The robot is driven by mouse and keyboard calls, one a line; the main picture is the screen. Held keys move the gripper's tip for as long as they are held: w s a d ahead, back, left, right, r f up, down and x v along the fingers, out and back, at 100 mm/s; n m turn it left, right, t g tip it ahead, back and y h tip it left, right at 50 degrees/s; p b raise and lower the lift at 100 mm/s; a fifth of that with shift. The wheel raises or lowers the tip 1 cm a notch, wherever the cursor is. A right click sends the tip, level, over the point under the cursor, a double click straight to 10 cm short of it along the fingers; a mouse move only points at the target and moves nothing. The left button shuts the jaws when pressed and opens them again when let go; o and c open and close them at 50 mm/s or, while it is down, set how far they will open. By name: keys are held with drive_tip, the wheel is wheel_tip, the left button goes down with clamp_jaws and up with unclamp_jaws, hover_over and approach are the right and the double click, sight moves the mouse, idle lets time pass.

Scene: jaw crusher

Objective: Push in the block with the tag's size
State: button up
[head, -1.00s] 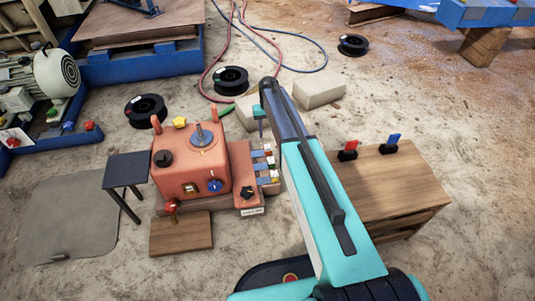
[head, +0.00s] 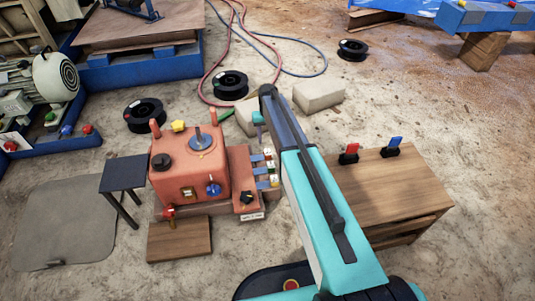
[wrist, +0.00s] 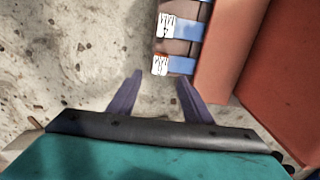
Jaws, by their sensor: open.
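The red jaw crusher (head: 188,180) stands left of my arm, with a side ledge on its right. Several small blue blocks with white-labelled ends stick out there in a row; one is the middle block (head: 261,171). In the wrist view, two blue blocks show, an upper one (wrist: 183,29) and a lower one (wrist: 181,65); the marks on their labels are too small to read. A white tag (head: 252,216) is on the ledge's front; its text is not legible. My gripper (wrist: 159,78) is open and empty, its fingertips just below the lower block in the picture. Its fingers are indistinct in the head view.
A wooden table (head: 390,195) with red and blue switches stands to the right. A small dark stand (head: 124,173) is left of the crusher, a wooden board (head: 179,239) before it. Pale blocks (head: 318,95) and cable spools (head: 230,85) lie behind.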

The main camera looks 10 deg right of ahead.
sight(268, 152)
wheel_tip(268, 152, down, 10)
drive_tip(key=b, duration=0.3)
drive_tip(key=shift+f+b, duration=0.25)
drive_tip(key=shift+b, duration=0.15)
clamp_jaws()
